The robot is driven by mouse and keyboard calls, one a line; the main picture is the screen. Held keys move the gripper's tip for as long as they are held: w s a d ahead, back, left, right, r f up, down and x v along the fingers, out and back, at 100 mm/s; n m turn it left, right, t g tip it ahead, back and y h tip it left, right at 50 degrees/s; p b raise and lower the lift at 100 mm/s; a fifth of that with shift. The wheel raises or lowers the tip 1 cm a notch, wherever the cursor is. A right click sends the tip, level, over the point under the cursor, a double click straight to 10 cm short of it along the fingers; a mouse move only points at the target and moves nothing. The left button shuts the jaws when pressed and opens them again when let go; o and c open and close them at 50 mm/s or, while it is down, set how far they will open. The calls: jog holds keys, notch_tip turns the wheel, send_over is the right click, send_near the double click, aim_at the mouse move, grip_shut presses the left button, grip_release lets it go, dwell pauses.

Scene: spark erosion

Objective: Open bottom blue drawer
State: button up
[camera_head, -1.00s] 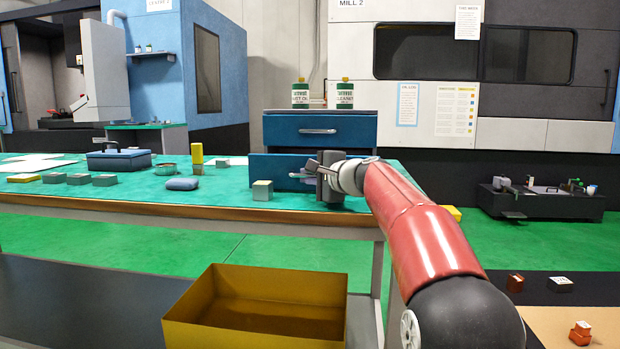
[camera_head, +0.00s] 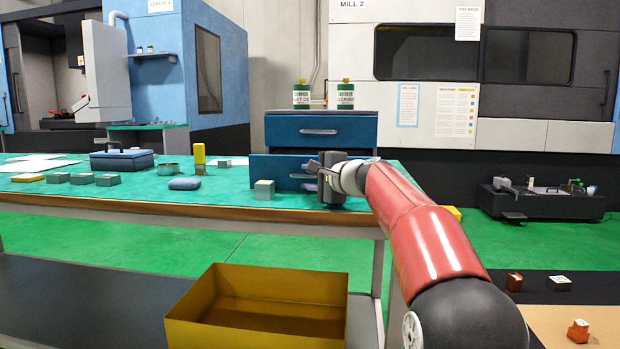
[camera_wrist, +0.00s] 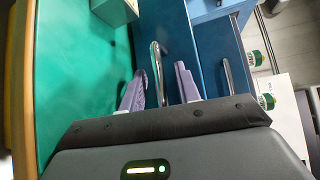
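The blue drawer cabinet (camera_head: 375,133) stands at the far side of the green-topped table. Its bottom blue drawer (camera_head: 275,168) sticks out partway from under the closed top drawer (camera_head: 320,131). My gripper (camera_head: 311,177) is at the front of the bottom drawer, partly covering it. In the wrist view, the bottom drawer's metal bar handle (camera_wrist: 157,72) lies between the two purple fingers of my gripper (camera_wrist: 160,88). The fingers are apart, with visible gaps on both sides of the handle. My gripper's body hides the drawer's right part in the head view.
A grey block (camera_head: 264,189) stands on the table close in front of the drawer's left part. Two green-and-white containers (camera_head: 345,95) stand on the cabinet. A yellow bin (camera_head: 190,325) sits below the table.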

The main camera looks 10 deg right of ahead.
jog(key=b+v, duration=0.1)
jog(key=v, duration=0.6)
jog(key=shift+s+d, duration=0.15)
jog(key=shift+s, duration=0.15)
